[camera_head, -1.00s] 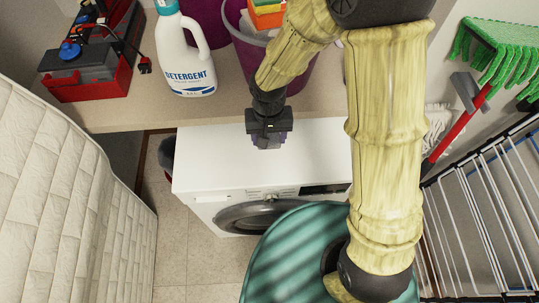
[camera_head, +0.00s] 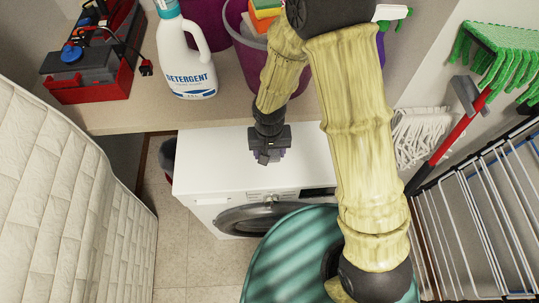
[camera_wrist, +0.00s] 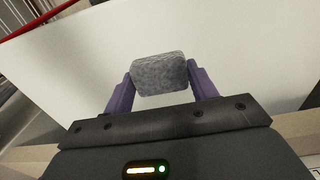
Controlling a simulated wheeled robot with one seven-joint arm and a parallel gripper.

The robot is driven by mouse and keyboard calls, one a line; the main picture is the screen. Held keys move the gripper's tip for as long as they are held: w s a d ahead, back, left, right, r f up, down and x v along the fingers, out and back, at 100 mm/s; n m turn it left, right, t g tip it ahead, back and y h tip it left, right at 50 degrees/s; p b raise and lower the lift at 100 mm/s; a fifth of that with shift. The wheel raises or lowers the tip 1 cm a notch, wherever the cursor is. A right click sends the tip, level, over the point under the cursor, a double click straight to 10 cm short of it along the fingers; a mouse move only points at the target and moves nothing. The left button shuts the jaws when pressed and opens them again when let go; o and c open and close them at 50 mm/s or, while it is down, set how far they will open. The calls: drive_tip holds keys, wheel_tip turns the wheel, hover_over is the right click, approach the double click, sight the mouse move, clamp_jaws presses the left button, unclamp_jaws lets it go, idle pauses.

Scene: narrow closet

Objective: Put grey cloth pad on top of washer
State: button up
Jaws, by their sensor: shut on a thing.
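The grey cloth pad (camera_wrist: 159,74) is between the two purple fingers of my gripper (camera_wrist: 160,85) in the wrist view, and the fingers are shut on it from both sides. In the head view my gripper (camera_head: 268,155) points down over the white top of the washer (camera_head: 217,160). A small bit of the pad seems to show at the fingertips there, mostly hidden by the gripper. White surface fills the background behind the pad in the wrist view. I cannot tell whether the pad touches the washer's top.
A shelf (camera_head: 130,112) behind the washer holds a detergent bottle (camera_head: 187,50), a red toolbox (camera_head: 90,75) and a purple bucket (camera_head: 245,55). A mattress (camera_head: 70,190) stands at left. A white wire rack (camera_head: 480,220) and a mop (camera_head: 415,130) are at right.

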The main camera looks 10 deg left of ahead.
sight(269, 153)
drive_tip(key=shift+f, duration=1.6)
drive_tip(key=shift+f, duration=0.15)
drive_tip(key=o, duration=0.9)
wheel_tip(269, 153, up, 12)
drive_tip(key=shift+r, duration=0.2)
